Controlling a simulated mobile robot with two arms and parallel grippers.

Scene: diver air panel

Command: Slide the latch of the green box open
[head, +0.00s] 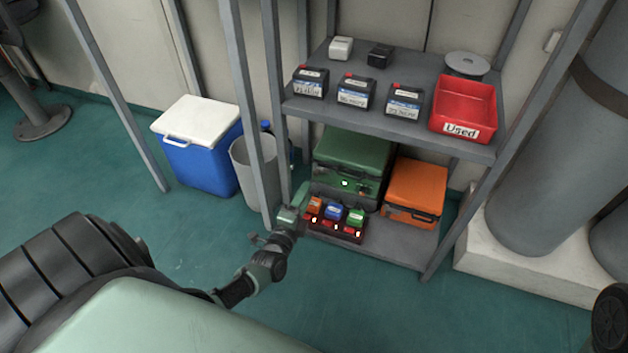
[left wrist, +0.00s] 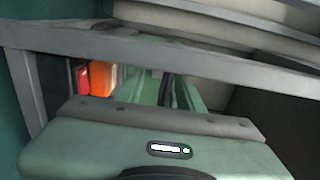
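The green box (head: 352,155) stands shut on the lower shelf, at its back left. A small lit spot and dark fittings show on its front; I cannot make out how the latch stands. My left gripper (head: 299,194) is by the shelf's front left post, left of the battery charger and short of the green box. Its fingers are too small or hidden to tell open from shut. In the left wrist view, green surfaces with a dark strip, likely the green box (left wrist: 185,95), show behind a grey post. My right gripper is not in view.
The grey shelf post (left wrist: 200,55) crosses close ahead of my left wrist. A charger (head: 336,234) with orange, blue and green batteries stands before the green box. An orange case (head: 416,184) is to its right. A bin (head: 252,172) and blue cooler (head: 204,165) stand left.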

